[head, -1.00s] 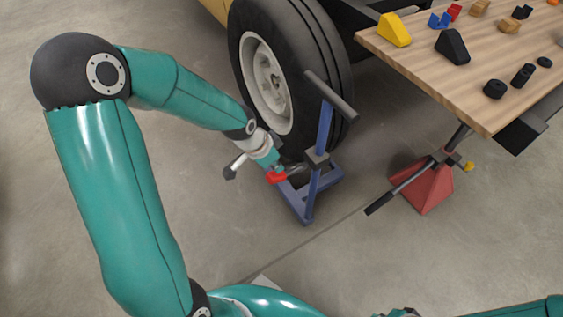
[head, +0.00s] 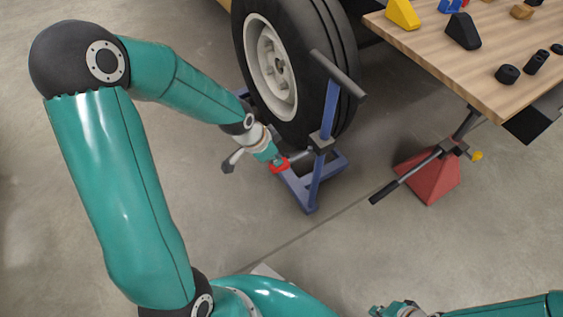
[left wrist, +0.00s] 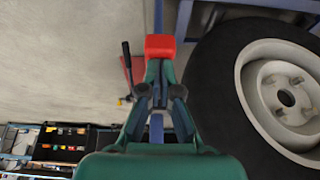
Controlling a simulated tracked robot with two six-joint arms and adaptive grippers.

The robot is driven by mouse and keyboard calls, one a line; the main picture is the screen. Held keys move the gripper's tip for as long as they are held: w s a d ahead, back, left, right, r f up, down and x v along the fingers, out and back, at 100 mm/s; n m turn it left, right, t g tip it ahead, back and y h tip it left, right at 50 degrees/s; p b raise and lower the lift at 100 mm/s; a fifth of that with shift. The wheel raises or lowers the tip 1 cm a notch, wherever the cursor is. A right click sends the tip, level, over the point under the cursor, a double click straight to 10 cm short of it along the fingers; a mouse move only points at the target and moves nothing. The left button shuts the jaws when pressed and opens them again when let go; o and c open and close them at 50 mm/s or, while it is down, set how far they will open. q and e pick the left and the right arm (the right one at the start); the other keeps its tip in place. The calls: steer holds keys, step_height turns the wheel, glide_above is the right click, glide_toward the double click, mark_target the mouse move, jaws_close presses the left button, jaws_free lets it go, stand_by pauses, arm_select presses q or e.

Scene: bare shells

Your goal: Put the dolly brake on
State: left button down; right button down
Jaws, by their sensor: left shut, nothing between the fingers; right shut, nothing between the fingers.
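The dolly (head: 314,190) is a blue frame beside the big black tyre (head: 330,75), with an upright post and a grey crossbar (head: 338,75). A small red pad (head: 279,166), apparently the brake pedal, sits low at its left side. In the left wrist view the red pad (left wrist: 160,46) lies right at my fingertips. My left gripper (head: 275,158) is shut and empty, at the pad; whether it touches is unclear. It also shows in the left wrist view (left wrist: 160,72). My right gripper (head: 385,312) is shut and empty at the bottom edge, partly cut off.
A wooden table (head: 455,60) with chocks and small black parts stands at upper right. A red stand (head: 430,176) with a dark lever (head: 398,182) is on the floor right of the dolly. The concrete floor in front is clear.

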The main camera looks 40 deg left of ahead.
arm_select(q)
steer(key=shift+s+f, duration=0.3)
steer(key=shift+s, duration=0.05)
steer(key=shift+r, duration=0.1)
